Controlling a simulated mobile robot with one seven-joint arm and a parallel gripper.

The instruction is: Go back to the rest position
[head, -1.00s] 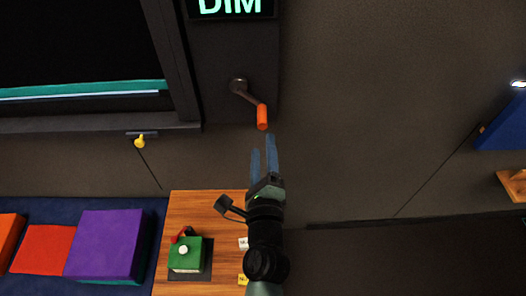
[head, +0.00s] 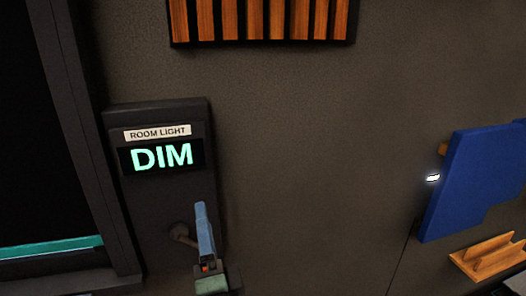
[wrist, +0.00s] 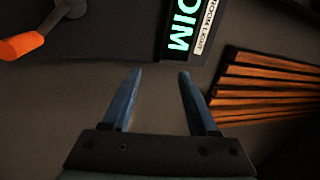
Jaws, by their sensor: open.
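My gripper (head: 203,232) is at the bottom of the head view, in front of the wall panel and its crank. In the wrist view my gripper (wrist: 155,85) is open, with two blue fingers apart and nothing between them. The crank (head: 181,234) is a dark arm on the panel, mostly hidden behind my gripper in the head view. Its orange handle (wrist: 22,46) shows at the upper left of the wrist view, apart from the fingers.
The ROOM LIGHT panel (head: 160,110) has a display (head: 160,157) reading DIM. A wooden slatted panel (head: 262,20) is above. A blue board (head: 470,185) and a wooden ledge (head: 488,258) are at the right. A dark framed screen (head: 35,150) is at the left. The middle wall is bare.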

